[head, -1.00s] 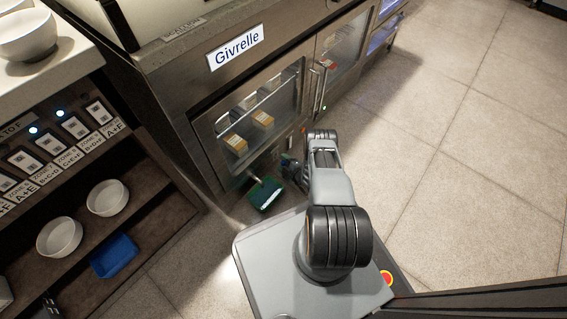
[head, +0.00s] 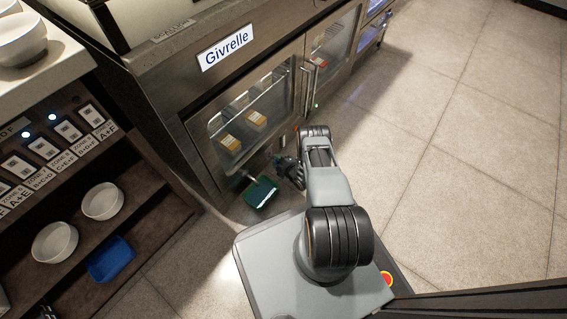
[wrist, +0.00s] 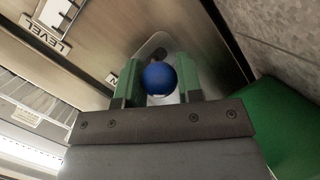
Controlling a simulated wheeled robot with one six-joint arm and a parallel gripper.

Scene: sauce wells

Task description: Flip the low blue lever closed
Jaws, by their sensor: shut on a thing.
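The blue ball knob (wrist: 160,78) of the low lever is between the two green fingers of my gripper (wrist: 160,85) in the wrist view. The gripper is shut on it. A rounded metal part (wrist: 152,46) shows just behind the knob, on the steel panel; most of the lever's stem is hidden. In the head view my gripper (head: 288,170) is low by the foot of the steel cabinet (head: 165,110). The knob cannot be made out there.
A green bin (head: 247,199) stands on the floor close left of the gripper; a green surface (wrist: 288,120) fills the wrist view's right side. A shelf with white bowls (head: 102,201) and a blue tray (head: 110,262) is at left. The floor at right (head: 450,150) is clear.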

